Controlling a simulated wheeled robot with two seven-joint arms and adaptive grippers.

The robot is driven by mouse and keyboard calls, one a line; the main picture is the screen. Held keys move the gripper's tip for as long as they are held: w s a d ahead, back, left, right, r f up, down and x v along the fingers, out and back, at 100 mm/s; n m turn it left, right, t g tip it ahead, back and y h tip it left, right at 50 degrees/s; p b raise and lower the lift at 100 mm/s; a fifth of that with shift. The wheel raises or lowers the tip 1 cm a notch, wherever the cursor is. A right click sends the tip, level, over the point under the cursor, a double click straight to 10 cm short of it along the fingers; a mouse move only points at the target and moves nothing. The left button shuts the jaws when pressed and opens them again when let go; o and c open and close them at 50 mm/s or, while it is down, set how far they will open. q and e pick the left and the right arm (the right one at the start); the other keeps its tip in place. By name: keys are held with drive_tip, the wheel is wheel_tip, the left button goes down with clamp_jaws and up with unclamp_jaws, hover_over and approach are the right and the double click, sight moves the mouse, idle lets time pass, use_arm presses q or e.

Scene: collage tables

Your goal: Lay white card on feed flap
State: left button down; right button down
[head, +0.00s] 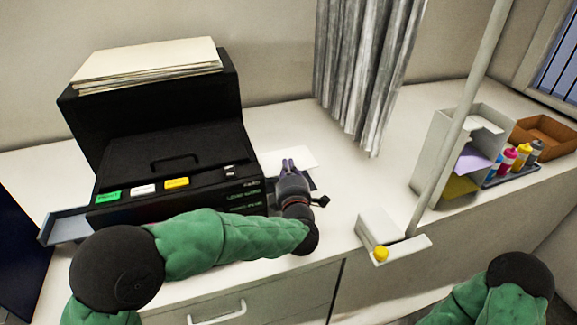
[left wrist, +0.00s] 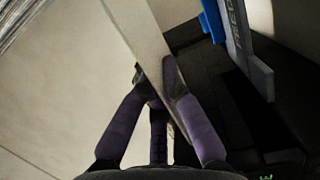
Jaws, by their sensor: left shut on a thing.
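My left gripper (head: 289,164) reaches over the right side of the black printer and is shut on the white card (head: 305,157). In the left wrist view the purple fingers (left wrist: 155,78) pinch the card (left wrist: 132,22), which shows as a narrow pale strip. In the left wrist view, a dark surface (left wrist: 205,75) lies to the right of the card, with a blue part and a lettered grey-blue edge (left wrist: 240,40). I cannot tell whether the card touches the flap. My right gripper is out of view.
The black printer (head: 170,150) bears a paper stack (head: 150,62) and green, white and yellow buttons. A grey tray (head: 66,227) juts out at its left. A pole on a white stand (head: 385,225), a grey organiser (head: 440,140) and ink bottles (head: 515,158) stand at right.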

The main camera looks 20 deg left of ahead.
use_arm(q)
drive_tip(key=shift+f+b, duration=2.05)
drive_tip(key=shift+f, duration=1.8)
drive_tip(key=c, duration=1.4)
unclamp_jaws()
drive_tip(key=shift+o, duration=0.2)
drive_tip(key=v, duration=1.2)
drive_tip(key=shift+f, duration=0.1)
